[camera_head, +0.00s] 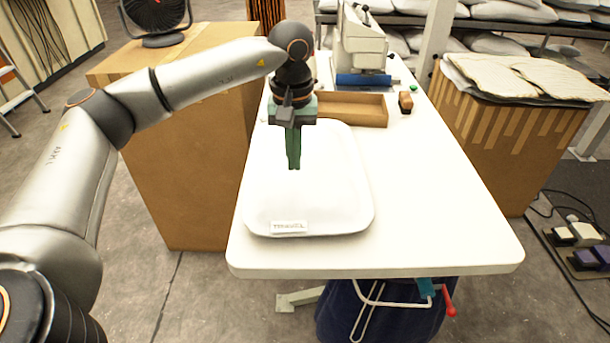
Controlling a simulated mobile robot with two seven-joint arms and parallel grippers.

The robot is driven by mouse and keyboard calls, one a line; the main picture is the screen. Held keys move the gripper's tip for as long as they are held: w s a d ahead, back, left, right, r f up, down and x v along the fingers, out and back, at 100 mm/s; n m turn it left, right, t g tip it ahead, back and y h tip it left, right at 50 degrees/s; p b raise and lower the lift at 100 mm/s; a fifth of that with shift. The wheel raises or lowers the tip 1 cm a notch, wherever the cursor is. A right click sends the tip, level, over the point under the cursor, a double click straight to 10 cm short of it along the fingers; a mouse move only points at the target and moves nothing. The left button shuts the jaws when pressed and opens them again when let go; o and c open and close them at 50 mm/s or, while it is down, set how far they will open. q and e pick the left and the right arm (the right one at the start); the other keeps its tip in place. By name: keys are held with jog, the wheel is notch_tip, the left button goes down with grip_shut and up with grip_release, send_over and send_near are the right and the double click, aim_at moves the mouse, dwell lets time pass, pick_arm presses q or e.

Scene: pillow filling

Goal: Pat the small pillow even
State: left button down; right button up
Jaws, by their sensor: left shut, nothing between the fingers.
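The small pillow (335,190) is white with rounded corners and lies flat on the white table (440,215), near its left edge. A small label with print (289,227) sits at its near edge. My left gripper (294,166) points straight down over the left-middle part of the pillow. Its green fingers are closed together with nothing between them. The fingertips are at or just above the pillow's surface; I cannot tell whether they touch. The gripper hides a strip of the pillow's far left part. My right gripper is not in view.
A shallow brown tray (350,109) lies behind the pillow. A white machine with a blue base (363,50) stands at the table's back, near a brown-and-black block (405,102). Cardboard boxes flank the table, left (185,150) and right (500,140). The table's right half is clear.

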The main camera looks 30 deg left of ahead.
aim_at(295, 188)
pick_arm(q)
jog(key=shift+f+b, duration=0.7)
jog(key=shift+f, duration=0.85)
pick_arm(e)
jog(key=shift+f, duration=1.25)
pick_arm(q)
jog(key=shift+f+b, duration=0.75)
jog(key=shift+f, duration=0.3)
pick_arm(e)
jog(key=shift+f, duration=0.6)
pick_arm(q)
jog(key=shift+r, duration=0.1)
notch_tip(295, 188, up, 5)
jog(key=p, duration=0.4)
jog(key=shift+f, duration=0.25)
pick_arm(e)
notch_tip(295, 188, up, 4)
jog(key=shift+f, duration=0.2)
pick_arm(q)
jog(key=shift+f, duration=0.1)
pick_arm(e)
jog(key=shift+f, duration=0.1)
